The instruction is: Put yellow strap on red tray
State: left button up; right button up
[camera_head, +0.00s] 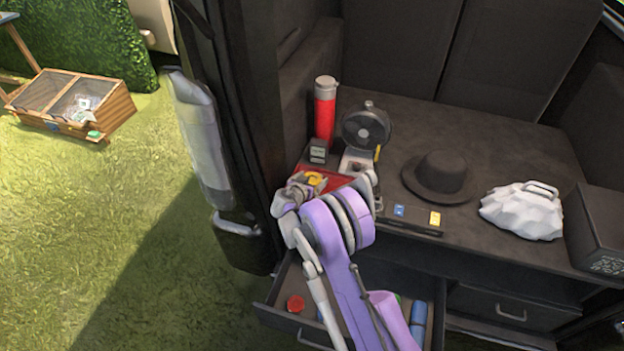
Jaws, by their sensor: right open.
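The red tray (338,180) lies on the dark vehicle shelf, near its left front edge. A small yellow piece (315,179), which looks like the yellow strap, shows at the tray's left part, right beside my gripper. My right gripper (301,186) is open over the left front end of the tray. Its fingers are small here, and I cannot tell whether they touch the strap. My right arm hides the front of the tray. My left gripper is out of view.
A red flask (325,108), a round black device (366,127), a black hat (437,176) and a white bag (523,210) stand on the shelf (480,127). An open drawer (275,296) with several items sits below my arm. A flat black case (412,217) lies at the shelf edge.

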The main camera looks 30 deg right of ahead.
jog(key=s+a+r+n+g+y, duration=0.1)
jog(key=s+a+r+n+y, duration=0.1)
jog(key=s+a+r, duration=0.55)
jog(key=s+a+r+n+g+y, duration=0.15)
jog(key=s+a+r, duration=0.35)
jog(key=s, duration=0.6)
jog(key=s+a+n+y, duration=0.3)
jog(key=s+a, duration=0.2)
jog(key=s, duration=0.5)
jog(key=s+a+n+y, duration=0.4)
jog(key=s+a, duration=0.1)
jog(key=s, duration=0.4)
jog(key=shift+s+r, duration=0.35)
jog(key=shift+s, duration=0.05)
jog(key=shift+d, duration=0.1)
